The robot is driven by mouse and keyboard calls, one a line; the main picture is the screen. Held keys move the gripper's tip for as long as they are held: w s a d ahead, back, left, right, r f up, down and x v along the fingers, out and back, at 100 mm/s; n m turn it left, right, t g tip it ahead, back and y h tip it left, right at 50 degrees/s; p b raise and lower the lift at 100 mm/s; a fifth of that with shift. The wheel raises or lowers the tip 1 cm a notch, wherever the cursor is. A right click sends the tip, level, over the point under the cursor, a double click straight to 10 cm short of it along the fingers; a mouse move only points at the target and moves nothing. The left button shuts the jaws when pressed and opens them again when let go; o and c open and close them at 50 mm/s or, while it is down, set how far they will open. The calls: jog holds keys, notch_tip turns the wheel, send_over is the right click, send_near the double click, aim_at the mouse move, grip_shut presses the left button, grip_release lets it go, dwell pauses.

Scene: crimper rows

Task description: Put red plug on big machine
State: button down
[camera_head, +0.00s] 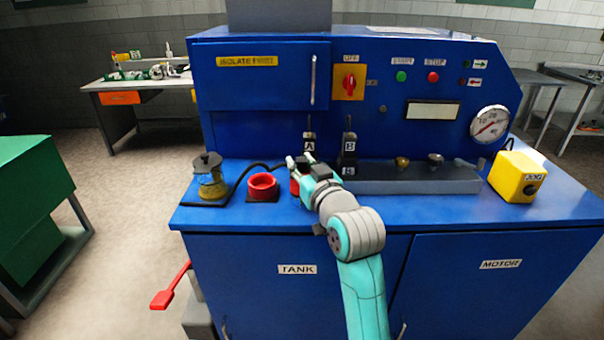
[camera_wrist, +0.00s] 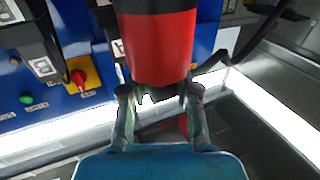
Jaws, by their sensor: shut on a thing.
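The big machine (camera_head: 262,222) is a blue bench with an upright control panel. My gripper (camera_head: 300,168) is over the left half of its top, in front of the lever marked A. In the wrist view my gripper (camera_wrist: 160,97) is shut on the red plug (camera_wrist: 160,50), a red cylinder with a dark end. In the head view only a sliver of the red plug (camera_head: 294,187) shows beside the fingers. A red ring-shaped socket (camera_head: 262,188) on a dark base stands on the bench just left of it. I cannot tell whether the plug touches the bench.
A yellow jar with a dark lid (camera_head: 210,178) stands left of the red ring, with a black cable nearby. Levers A (camera_head: 309,140) and B (camera_head: 349,145) stand behind my gripper. A grey tray (camera_head: 415,182) and a yellow box (camera_head: 516,176) are to the right.

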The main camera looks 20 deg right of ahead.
jog(key=shift+f, duration=1.15)
jog(key=shift+f, duration=0.1)
jog(key=c, duration=0.8)
grip_release()
jog(key=shift+c, duration=0.2)
jog(key=s, duration=1.2)
jog(key=shift+d, duration=0.45)
